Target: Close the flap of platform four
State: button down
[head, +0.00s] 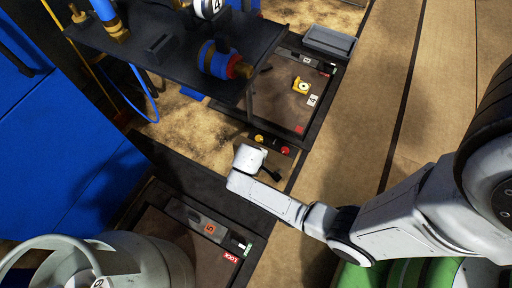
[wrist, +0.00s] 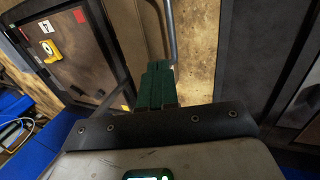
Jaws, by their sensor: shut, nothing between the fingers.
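The platform marked 4 (head: 272,106) is a brown panel in a dark frame at the upper middle of the head view. It carries a yellow piece with a round centre (head: 301,86), a white tag with a 4 and a red tag. A matching panel (wrist: 70,62) shows at the upper left of the wrist view. I cannot tell how far its flap stands open. My gripper (head: 270,174) is below and apart from this platform in the head view. In the wrist view its green fingertips (wrist: 157,82) are together and empty.
A dark table (head: 130,45) with blue cylinders overhangs the platform's left side. A second platform with an orange 5 (head: 209,229) and a red LOCK tag lies lower left, beside a grey tank (head: 140,262). A red and a yellow button (head: 285,150) lie between the platforms.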

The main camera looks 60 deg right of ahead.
jog(key=b+x, duration=0.4)
jog(key=x, duration=0.4)
jog(key=shift+d, duration=0.1)
